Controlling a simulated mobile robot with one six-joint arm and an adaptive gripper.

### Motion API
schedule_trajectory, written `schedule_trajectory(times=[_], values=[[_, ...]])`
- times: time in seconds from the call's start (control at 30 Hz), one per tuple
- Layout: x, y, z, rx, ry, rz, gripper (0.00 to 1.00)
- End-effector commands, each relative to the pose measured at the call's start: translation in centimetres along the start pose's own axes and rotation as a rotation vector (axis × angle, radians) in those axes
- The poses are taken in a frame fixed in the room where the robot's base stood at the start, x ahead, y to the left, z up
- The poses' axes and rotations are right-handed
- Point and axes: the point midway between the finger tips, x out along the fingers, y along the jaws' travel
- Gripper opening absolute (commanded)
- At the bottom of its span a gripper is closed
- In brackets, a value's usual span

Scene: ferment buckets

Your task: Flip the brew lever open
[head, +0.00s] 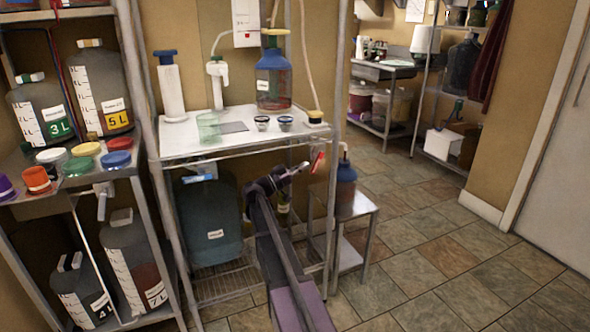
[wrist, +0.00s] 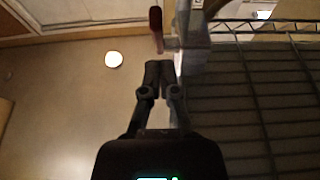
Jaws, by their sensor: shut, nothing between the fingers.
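A lever with a red handle (head: 317,162) stands out below the right end of the white counter; I take it as the brew lever. In the wrist view its dark red handle (wrist: 156,22) points up in the picture, just ahead of my fingertips. My gripper (head: 303,166) is close to the left of the handle in the head view. In the wrist view my gripper (wrist: 159,68) is shut and empty, with a small gap to the handle. What the lever is mounted on is partly hidden.
The white counter (head: 185,142) is above my gripper, with several vessels on it. A large teal bucket (head: 212,225) is on the lower wire shelf to the left. A dark blue-topped bucket (head: 345,190) stands on a small side table (head: 358,215). Floor at right is clear.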

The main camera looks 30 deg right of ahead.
Motion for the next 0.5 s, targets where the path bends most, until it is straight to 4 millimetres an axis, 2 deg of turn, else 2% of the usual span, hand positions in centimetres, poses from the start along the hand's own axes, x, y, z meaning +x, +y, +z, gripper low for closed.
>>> schedule_trajectory(times=[0.13, 0.5], values=[[0.66, 0.02, 0.74, 0.0, 0.0, 0.001, 0.0], [0.86, 0.02, 0.81, 0.0, 0.0, 0.001, 0.0]])
